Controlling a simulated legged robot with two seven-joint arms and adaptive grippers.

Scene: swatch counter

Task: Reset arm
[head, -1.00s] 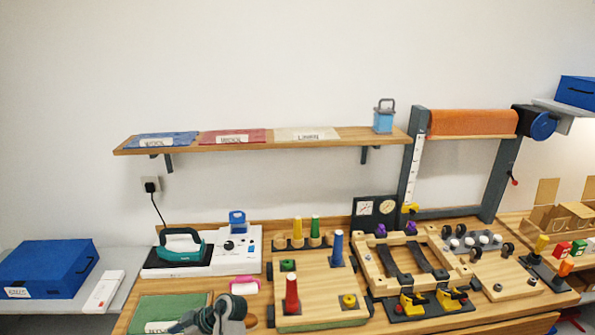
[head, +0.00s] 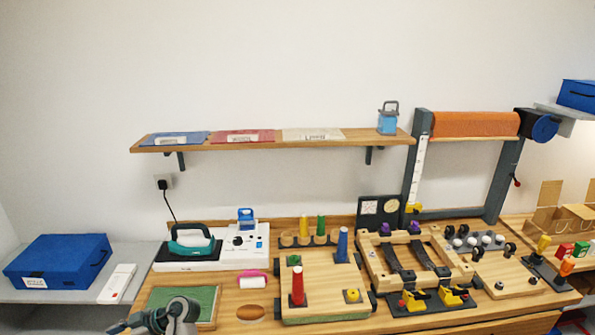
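A grey, rounded part of my arm shows at the bottom left of the head view, in front of the green mat (head: 190,297) and covering its lower edge. No gripper fingers can be made out there, so I cannot see what, if anything, is held. My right arm and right gripper are not in the head view.
A pink-and-white roller (head: 253,281) and a brown oval (head: 251,312) lie right of the mat. A pegged board (head: 325,290), wooden frame (head: 410,262) and blue box (head: 58,262) stand around. A shelf (head: 270,143) hangs above.

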